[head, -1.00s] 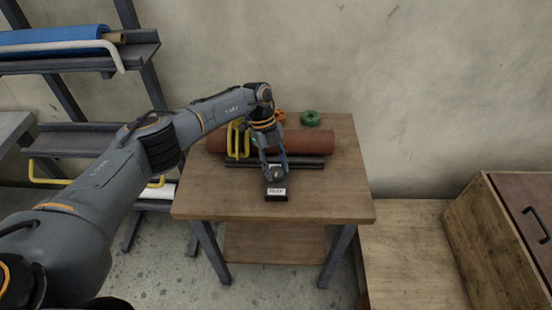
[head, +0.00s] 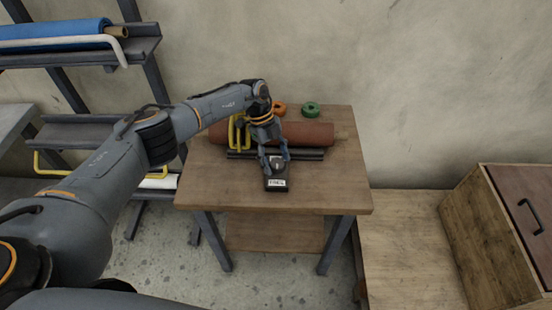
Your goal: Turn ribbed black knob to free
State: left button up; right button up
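The ribbed black knob (head: 277,165) sits on a small black box near the front middle of the wooden table. A white label (head: 277,183) on the box's front seems to read FREE, though the letters are small. My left gripper (head: 276,161) reaches down over the box from behind. Its two fingers are spread, one on each side of the knob, and the knob's top shows between them. I cannot tell whether a finger still touches it. My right gripper is not in view.
A reddish-brown roll (head: 305,133) lies across the table behind the box, with a dark bar (head: 305,154) in front of it and a yellow handle (head: 233,132) at its left. Orange (head: 279,108) and green (head: 311,109) rings lie behind. The table's front right is clear.

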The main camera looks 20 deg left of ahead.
pick_arm(q)
jog(key=v, duration=1.2)
jog(key=shift+w, duration=0.15)
